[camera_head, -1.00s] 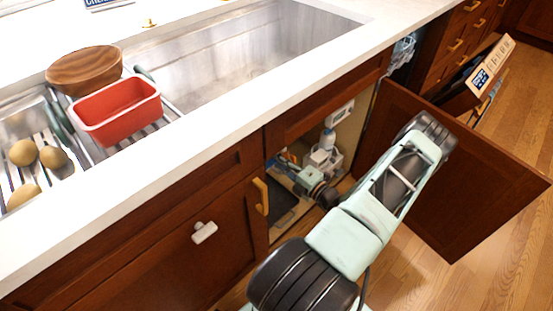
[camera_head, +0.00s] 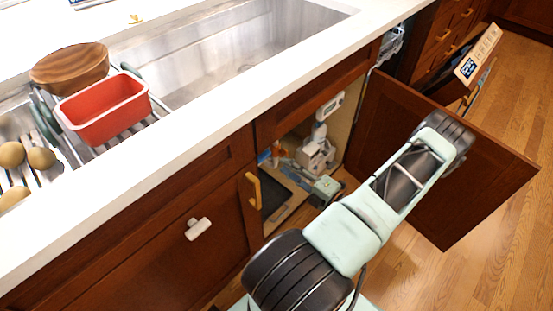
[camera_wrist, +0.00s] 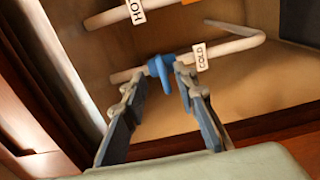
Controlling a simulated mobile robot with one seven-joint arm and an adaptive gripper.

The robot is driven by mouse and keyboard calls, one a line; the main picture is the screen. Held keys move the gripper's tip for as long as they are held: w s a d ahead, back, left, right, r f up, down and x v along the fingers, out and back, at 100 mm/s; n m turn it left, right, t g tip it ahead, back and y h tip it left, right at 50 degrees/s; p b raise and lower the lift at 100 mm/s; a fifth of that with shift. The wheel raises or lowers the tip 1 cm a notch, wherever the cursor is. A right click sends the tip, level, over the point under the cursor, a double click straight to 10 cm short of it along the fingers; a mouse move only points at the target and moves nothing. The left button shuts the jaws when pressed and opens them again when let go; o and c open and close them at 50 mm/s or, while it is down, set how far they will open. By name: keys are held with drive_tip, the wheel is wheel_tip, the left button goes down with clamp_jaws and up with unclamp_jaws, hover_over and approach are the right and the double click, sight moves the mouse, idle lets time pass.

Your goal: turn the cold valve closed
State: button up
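The blue valve handle (camera_wrist: 160,70) sits on a pale pipe in the wrist view. A white tag reading COLD (camera_wrist: 201,57) hangs just right of it. My gripper (camera_wrist: 153,82) is open, with one finger left of the handle and one right of it. The handle shows between the fingertips, and I cannot tell whether either finger touches it.
A second pipe with a HOT tag (camera_wrist: 134,10) and an orange part (camera_wrist: 183,2) lies above in the wrist view. The open cabinet door (camera_head: 440,160) stands right of my arm. White bottles and gear (camera_head: 316,150) stand inside the cabinet. The counter (camera_head: 190,135) overhangs it.

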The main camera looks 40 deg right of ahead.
drive_tip(key=shift+s+d, duration=0.1)
drive_tip(key=shift+s, duration=1.35)
